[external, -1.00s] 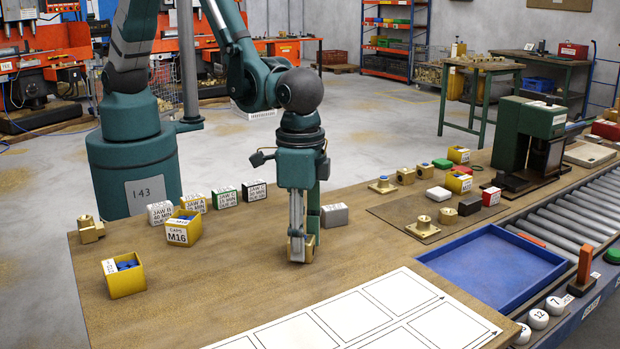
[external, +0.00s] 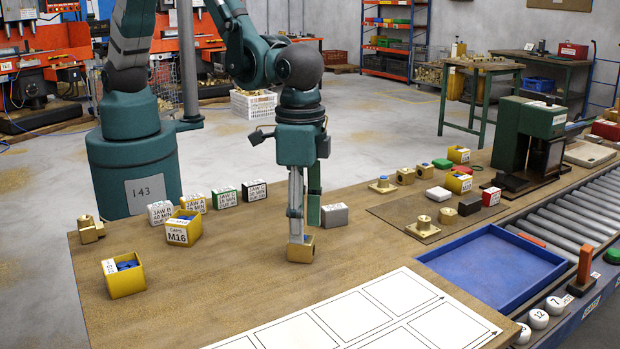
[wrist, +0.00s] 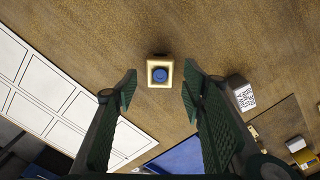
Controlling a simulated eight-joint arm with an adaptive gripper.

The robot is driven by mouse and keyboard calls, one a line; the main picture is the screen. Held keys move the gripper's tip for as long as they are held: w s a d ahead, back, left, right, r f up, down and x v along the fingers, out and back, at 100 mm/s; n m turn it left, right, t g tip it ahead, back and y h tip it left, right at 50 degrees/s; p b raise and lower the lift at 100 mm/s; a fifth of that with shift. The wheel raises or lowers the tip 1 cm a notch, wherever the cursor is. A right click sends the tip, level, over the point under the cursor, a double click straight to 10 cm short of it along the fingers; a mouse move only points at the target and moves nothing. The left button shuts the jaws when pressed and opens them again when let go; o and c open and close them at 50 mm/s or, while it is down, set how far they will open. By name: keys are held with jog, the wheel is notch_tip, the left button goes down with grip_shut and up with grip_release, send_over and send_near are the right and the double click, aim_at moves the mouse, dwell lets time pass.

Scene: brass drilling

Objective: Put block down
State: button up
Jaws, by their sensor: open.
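A small brass block (external: 301,252) stands upright on the wooden bench, under my gripper. In the wrist view the block (wrist: 151,73) shows a pale square top with a round blue centre. My gripper (external: 304,228) points straight down over it. In the wrist view my gripper (wrist: 159,90) is open, with its fingers spread apart and clear gaps on both sides of the block. In the external view one finger overlaps the upper part of the block.
A white sheet with printed squares (external: 345,318) lies in front, and a blue tray (external: 490,262) sits at right. A grey block (external: 334,215) stands just behind. Yellow bins (external: 125,283) and labelled jaw blocks (external: 160,213) stand at left. Bare bench surrounds the brass block.

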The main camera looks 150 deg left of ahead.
notch_tip(320, 180, up, 8)
dwell(0.5)
dwell(0.5)
jog(key=shift+d+r, duration=0.1)
jog(key=s+d+r+m+t, duration=0.35)
jog(key=s+d+r, duration=0.65)
jog(key=s+r, duration=0.45)
jog(key=s+d+r+m+t, duration=0.2)
jog(key=s+d, duration=0.2)
jog(key=s, duration=0.4)
jog(key=s+d+r+m+t, duration=0.1)
jog(key=s+d+r+m, duration=0.1)
jog(key=s, duration=0.5)
jog(key=shift+s+d+r+m+t, duration=0.15)
jog(key=shift+s+d+m+t, duration=0.2)
jog(key=shift+d+m, duration=0.5)
